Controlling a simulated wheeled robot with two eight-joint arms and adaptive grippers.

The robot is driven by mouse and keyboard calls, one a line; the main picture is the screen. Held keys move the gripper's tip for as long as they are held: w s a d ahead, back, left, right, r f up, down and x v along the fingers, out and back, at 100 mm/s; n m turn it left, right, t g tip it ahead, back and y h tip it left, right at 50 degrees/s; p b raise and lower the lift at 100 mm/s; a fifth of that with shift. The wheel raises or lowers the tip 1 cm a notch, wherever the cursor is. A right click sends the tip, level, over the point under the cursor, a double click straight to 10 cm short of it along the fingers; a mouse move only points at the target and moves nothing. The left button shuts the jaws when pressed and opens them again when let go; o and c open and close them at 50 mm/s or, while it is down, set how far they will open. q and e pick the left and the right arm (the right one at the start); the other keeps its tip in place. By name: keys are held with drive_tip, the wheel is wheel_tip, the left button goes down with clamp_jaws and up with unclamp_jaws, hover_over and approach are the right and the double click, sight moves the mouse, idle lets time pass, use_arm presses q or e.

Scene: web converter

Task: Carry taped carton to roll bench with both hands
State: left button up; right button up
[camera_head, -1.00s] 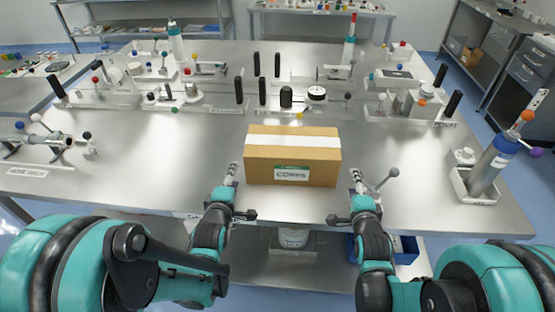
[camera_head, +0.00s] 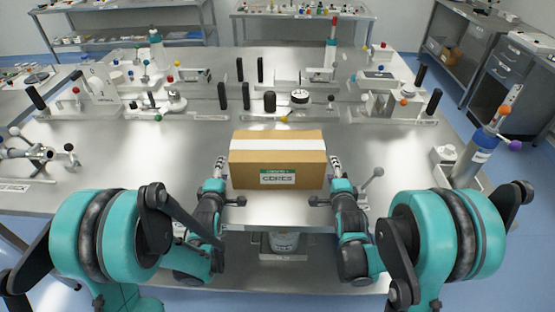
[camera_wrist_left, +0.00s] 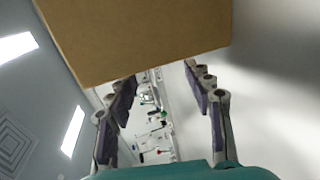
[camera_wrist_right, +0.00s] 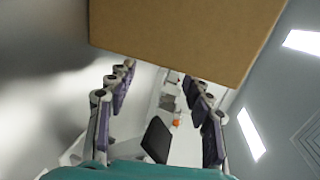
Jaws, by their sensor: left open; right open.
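The taped carton (camera_head: 278,158) is a brown box with a white tape strip along the top and a green and white label on its front. It sits upright near the front edge of the steel bench (camera_head: 135,188). My left gripper (camera_head: 219,167) is open beside the carton's left side, and my right gripper (camera_head: 335,165) is open beside its right side. In the left wrist view the carton (camera_wrist_left: 140,40) fills the top, just beyond the spread fingers. In the right wrist view the carton (camera_wrist_right: 185,35) shows likewise. Whether any finger touches it I cannot tell.
Behind the carton stand black posts, a black knob (camera_head: 269,101) and small fixtures. A metal rod with a grey ball (camera_head: 378,172) is near my right gripper.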

use_arm(q)
drive_tip(key=x, duration=0.6)
drive_tip(key=shift+w, duration=0.15)
use_arm(e)
drive_tip(key=x, duration=0.6)
drive_tip(key=shift+w, duration=0.15)
use_arm(q)
drive_tip(key=shift+d+f, duration=0.1)
drive_tip(key=shift+d, duration=0.3)
use_arm(e)
drive_tip(key=shift+a+f, duration=0.1)
drive_tip(key=shift+a, duration=0.35)
use_arm(q)
drive_tip(key=shift+s+d, duration=0.25)
drive_tip(key=shift+d, duration=0.05)
use_arm(e)
drive_tip(key=shift+s+a, duration=0.25)
use_arm(q)
drive_tip(key=shift+w, duration=0.1)
use_arm(e)
drive_tip(key=shift+w, duration=0.1)
use_arm(q)
drive_tip(key=shift+d, duration=0.35)
use_arm(e)
drive_tip(key=shift+a, duration=0.35)
